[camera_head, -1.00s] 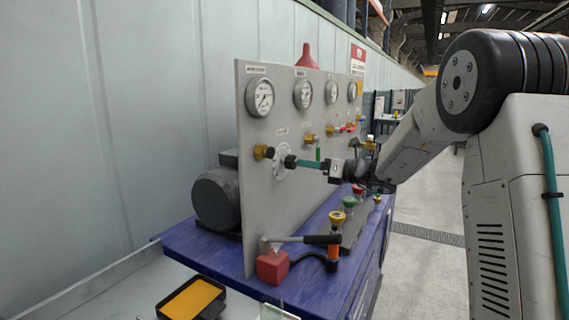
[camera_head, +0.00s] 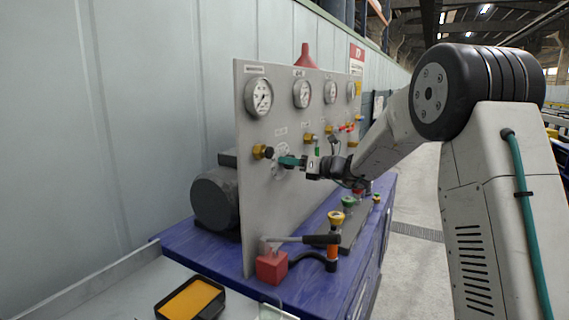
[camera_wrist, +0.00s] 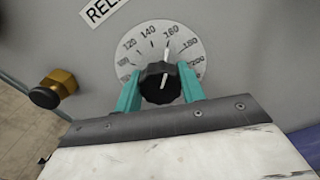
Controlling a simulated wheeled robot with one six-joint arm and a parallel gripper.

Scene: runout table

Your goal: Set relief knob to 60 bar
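The relief knob (camera_wrist: 160,83) is black with a white pointer line, on a round white dial (camera_wrist: 187,68) in the grey panel. In the wrist view its pointer points up, close to the 160 mark; the lowest numbers are partly hidden. My gripper (camera_wrist: 160,76) has one teal finger on each side of the knob. I see no clear gap, but cannot tell whether the fingers press on it. In the head view my gripper (camera_head: 290,161) is at the dial (camera_head: 279,168), hiding the knob. The cut-off label starting "REL" (camera_wrist: 100,10) is above the dial.
A brass fitting with a black knob (camera_wrist: 52,89) sticks out left of the dial. Pressure gauges (camera_head: 259,97) line the panel top. A red block (camera_head: 271,267), a black-handled tool (camera_head: 320,239) and coloured knobs (camera_head: 349,202) are on the blue bench (camera_head: 180,242) below.

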